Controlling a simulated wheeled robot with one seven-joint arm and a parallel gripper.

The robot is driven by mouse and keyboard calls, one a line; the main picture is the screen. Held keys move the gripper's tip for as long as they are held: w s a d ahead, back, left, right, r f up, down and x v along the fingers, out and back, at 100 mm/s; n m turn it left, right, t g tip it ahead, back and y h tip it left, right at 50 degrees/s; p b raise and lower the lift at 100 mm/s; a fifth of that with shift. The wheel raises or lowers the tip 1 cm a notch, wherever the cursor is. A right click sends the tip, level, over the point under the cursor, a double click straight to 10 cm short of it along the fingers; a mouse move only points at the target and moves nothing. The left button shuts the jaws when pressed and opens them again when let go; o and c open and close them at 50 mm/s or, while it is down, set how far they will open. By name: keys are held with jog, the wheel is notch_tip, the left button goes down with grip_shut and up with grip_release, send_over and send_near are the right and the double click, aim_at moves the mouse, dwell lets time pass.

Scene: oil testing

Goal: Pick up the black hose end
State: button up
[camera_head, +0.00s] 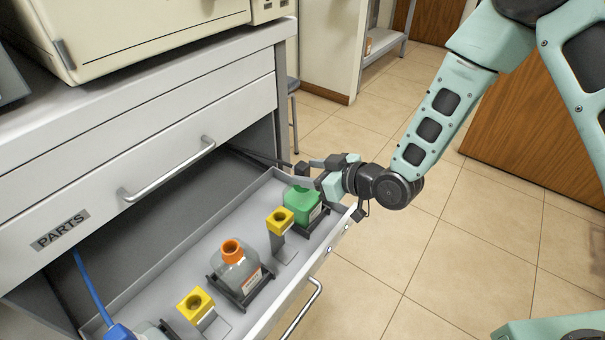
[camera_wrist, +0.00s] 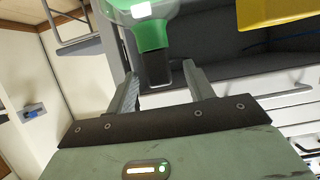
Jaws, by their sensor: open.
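My gripper (camera_head: 314,172) is at the far right end of the open drawer, close to the green bottle (camera_head: 302,206). In the wrist view my gripper (camera_wrist: 160,74) has its two fingers apart. A short black piece (camera_wrist: 155,68) under a green part (camera_wrist: 152,36) shows in the gap between the fingertips. It looks like the black hose end, but I cannot tell for sure. I cannot tell whether either finger touches it. In the head view my gripper hides this spot.
The open drawer (camera_head: 281,325) holds a clear bottle with an orange neck (camera_head: 232,252), two yellow-topped holders (camera_head: 280,220) (camera_head: 196,305) and a blue hose (camera_head: 92,292). The cabinet with the PARTS label (camera_head: 60,231) stands behind. Tiled floor (camera_head: 420,270) lies clear to the right.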

aim_at(296, 170)
jog(key=x, duration=0.4)
jog(key=shift+w+a+f+b, duration=0.15)
jog(key=shift+w+a+b, duration=0.1)
jog(key=shift+b, duration=0.15)
jog(key=c, duration=1)
jog(key=shift+c, duration=0.2)
